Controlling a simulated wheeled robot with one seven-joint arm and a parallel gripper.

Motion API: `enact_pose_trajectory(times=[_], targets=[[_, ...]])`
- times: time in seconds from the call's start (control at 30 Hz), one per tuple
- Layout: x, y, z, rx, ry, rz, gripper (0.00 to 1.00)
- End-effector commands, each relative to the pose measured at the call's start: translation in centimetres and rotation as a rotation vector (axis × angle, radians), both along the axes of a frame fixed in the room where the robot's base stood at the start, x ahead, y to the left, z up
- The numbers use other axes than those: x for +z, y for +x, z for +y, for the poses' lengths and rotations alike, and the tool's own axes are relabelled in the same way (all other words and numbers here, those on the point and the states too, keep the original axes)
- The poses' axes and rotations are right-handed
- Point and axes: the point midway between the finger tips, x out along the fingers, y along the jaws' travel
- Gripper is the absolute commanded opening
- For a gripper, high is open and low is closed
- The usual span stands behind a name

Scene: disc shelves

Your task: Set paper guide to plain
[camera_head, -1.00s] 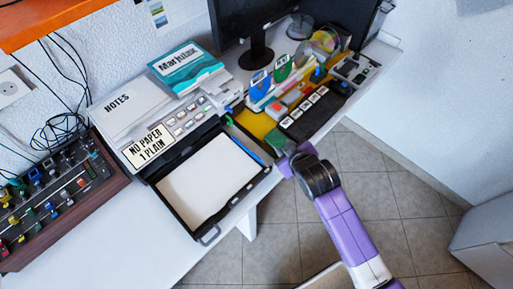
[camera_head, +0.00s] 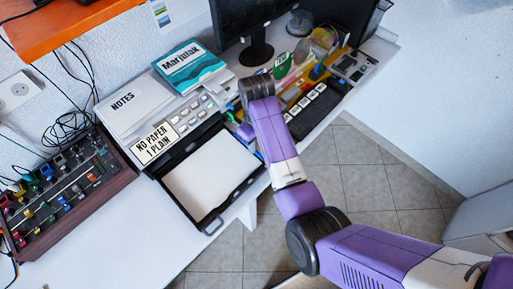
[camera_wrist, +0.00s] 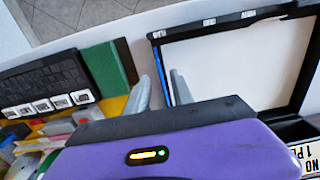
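The paper tray (camera_head: 207,222) is a black open drawer holding white paper (camera_head: 210,178), pulled out of the printer. Its display (camera_head: 155,143) reads "NO PAPER 1 PLAIN". A thin blue strip, which looks like the paper guide (camera_wrist: 161,72), runs along one side of the paper in the wrist view. My gripper (camera_wrist: 158,78) is open, with its two grey fingers apart and the blue strip between them in that view. I cannot tell whether the fingers touch the strip or how high they are. In the head view my arm hides the fingers.
A black keypad (camera_wrist: 47,87) and green block (camera_wrist: 105,70) lie beside the tray. Notes (camera_head: 133,105) and a Marjolak book (camera_head: 190,66) rest behind it. A knobbed panel (camera_head: 62,190) is at left. The front white desk (camera_head: 135,235) is clear.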

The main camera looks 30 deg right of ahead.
Motion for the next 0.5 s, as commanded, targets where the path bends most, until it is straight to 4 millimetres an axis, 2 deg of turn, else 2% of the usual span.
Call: enact_pose_trajectory(times=[0.23, 0.5], targets=[[-3.5, 0.0, 0.0, 0.0, 0.001, 0.001, 0.28], [-4.7, 0.0, 0.0, 0.0, 0.0, -0.002, 0.28]])
